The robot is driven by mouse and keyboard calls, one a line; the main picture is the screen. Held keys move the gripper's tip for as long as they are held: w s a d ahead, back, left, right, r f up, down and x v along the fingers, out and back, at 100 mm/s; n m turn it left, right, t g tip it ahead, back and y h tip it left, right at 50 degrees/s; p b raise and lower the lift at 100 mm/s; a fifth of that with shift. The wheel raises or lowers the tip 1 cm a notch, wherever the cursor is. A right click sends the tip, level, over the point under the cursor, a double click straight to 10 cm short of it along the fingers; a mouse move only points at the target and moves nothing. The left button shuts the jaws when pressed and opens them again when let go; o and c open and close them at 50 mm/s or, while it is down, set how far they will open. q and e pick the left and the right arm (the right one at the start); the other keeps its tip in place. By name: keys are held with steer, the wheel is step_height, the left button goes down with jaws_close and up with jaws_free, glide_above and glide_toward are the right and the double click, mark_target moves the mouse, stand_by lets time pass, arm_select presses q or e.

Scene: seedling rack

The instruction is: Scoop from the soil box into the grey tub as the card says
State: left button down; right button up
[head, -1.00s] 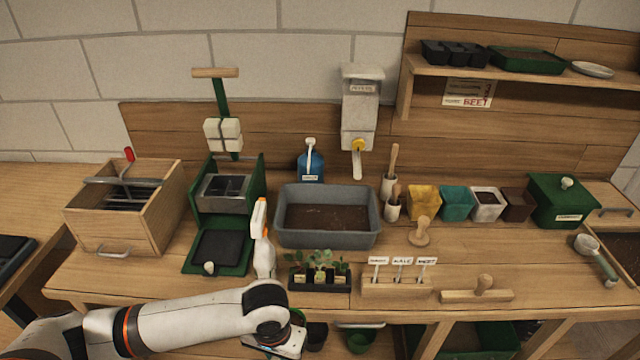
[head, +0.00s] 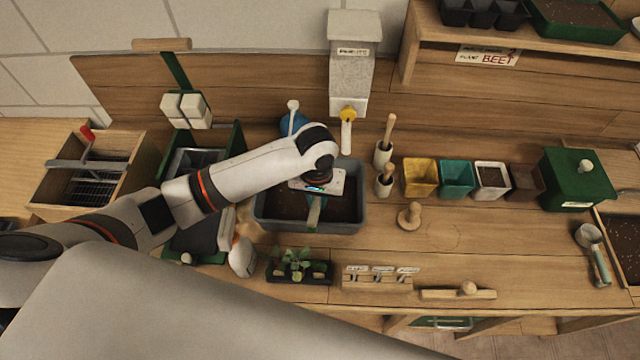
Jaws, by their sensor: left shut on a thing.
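The grey tub (head: 262,222) stands mid-bench with dark soil in it. My left gripper (head: 316,196) is over the tub, shut on a green-handled tool (head: 314,215). The tool points down towards the soil; its lower end and whether it touches the soil are unclear. The soil box (head: 607,235) is at the right edge, partly cut off, with soil in it. A metal scoop with a grey-green handle (head: 601,267) lies beside it. My right gripper is out of view.
Seedlings (head: 298,268) and a label holder (head: 377,282) stand in front of the tub. Several coloured pots (head: 420,178) and a green lidded box (head: 578,180) stand to the right. A dispenser (head: 352,70) hangs behind the tub.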

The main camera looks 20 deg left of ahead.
arm_select(q)
steer(key=shift+s+f, duration=0.25)
steer(key=shift+f, duration=0.4)
steer(key=shift+a+h, duration=0.15)
steer(key=shift+h, duration=0.35)
steer(key=shift+r+h, duration=0.25)
steer(key=shift+h, duration=0.55)
steer(key=shift+w+r+h, duration=0.1)
steer(key=shift+w+h, duration=0.05)
steer(key=shift+h, duration=0.55)
steer(key=h, duration=0.2)
steer(key=shift+w+a+r+n+h, duration=0.15)
steer(key=shift+a+r+n+h, duration=0.15)
steer(key=shift+h, duration=0.7)
steer(key=h+b, duration=0.2)
steer(key=a+r+n+h+b, duration=0.1)
steer(key=h+b, duration=0.1)
steer(key=n+t+h+b, duration=0.1)
steer(key=h+b, duration=0.1)
steer(key=h, duration=0.1)
steer(key=shift+w+a+r, duration=0.15)
steer(key=shift+w+r, duration=0.05)
steer(key=shift+w, duration=0.1)
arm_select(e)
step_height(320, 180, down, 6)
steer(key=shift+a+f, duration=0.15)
